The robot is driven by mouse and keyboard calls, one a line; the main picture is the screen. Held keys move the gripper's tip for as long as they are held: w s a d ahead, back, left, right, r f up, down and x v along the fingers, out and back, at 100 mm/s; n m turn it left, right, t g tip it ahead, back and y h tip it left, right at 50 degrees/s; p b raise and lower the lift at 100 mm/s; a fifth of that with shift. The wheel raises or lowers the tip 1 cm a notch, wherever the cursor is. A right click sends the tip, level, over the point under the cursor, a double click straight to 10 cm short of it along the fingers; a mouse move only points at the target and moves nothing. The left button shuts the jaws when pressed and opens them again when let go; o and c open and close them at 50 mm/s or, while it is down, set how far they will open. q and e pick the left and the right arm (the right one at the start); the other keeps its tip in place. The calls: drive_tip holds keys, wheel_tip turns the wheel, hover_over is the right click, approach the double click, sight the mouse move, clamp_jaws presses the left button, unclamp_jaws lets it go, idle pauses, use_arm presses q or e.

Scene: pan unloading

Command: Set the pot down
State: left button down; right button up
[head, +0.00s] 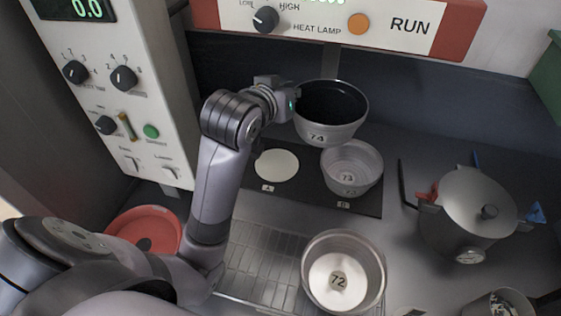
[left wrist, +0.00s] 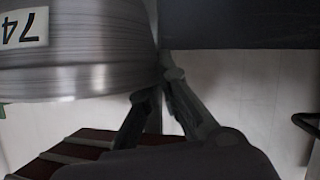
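A metal pot labelled 74 (head: 331,131), dark inside, is at the back centre, behind pot 73. My left gripper (head: 292,103) is at the left side of its rim. In the left wrist view, the fingers (left wrist: 165,84) come together at the edge of pot 74 (left wrist: 85,60), whose label appears upside down. The gripper looks shut on the pot's wall. Pot 74 appears raised above the black mat (head: 300,201), though its underside is partly hidden. My right gripper is not in view.
Pot 73 (head: 352,168) stands on the mat near label B. A pale disc (head: 277,165) lies near label A. Pot 72 (head: 344,245) is on the wire rack (head: 255,262). The control panel (head: 120,90) rises at left.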

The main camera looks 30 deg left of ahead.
use_arm(q)
drive_tip(key=a+n+y, duration=0.1)
drive_tip(key=a, duration=0.8)
wheel_tip(320, 180, down, 19)
drive_tip(key=shift+a+r, duration=0.1)
drive_tip(key=shift+a, duration=0.05)
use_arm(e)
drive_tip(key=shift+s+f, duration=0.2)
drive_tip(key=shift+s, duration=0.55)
use_arm(q)
drive_tip(key=shift+w, duration=0.1)
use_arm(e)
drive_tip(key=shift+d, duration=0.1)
use_arm(q)
drive_tip(key=c, duration=2.3)
unclamp_jaws()
drive_tip(key=shift+f, duration=0.2)
drive_tip(key=o, duration=0.5)
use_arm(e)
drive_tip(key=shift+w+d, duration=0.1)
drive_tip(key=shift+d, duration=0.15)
